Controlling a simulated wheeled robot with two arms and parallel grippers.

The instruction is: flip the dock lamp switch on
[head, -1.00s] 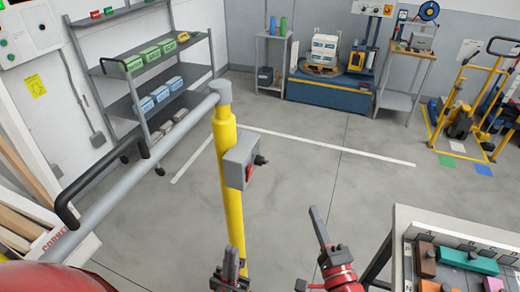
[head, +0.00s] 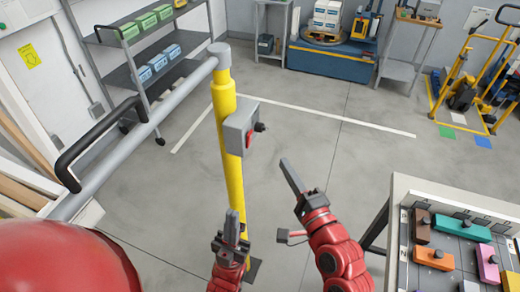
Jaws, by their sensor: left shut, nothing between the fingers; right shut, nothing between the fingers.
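A grey box (head: 237,132) is fixed to the yellow post (head: 228,165) and looks like the lamp switch housing. It has a red part (head: 249,139) on its face and a black knob (head: 260,127) on its right side. The switch's position is too small to tell. My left gripper (head: 231,219) is shut and empty, pointing up, below the box in the picture and in front of the lower post. My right gripper (head: 287,169) is shut and empty, to the right of and below the box, with visible floor between them.
A grey rail with a black handle (head: 95,140) runs from the post top to the lower left. A table (head: 400,195) with coloured blocks stands at right. Shelving (head: 140,60) is at back left, a blue platform (head: 330,62) at the back. Floor beyond the post is clear.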

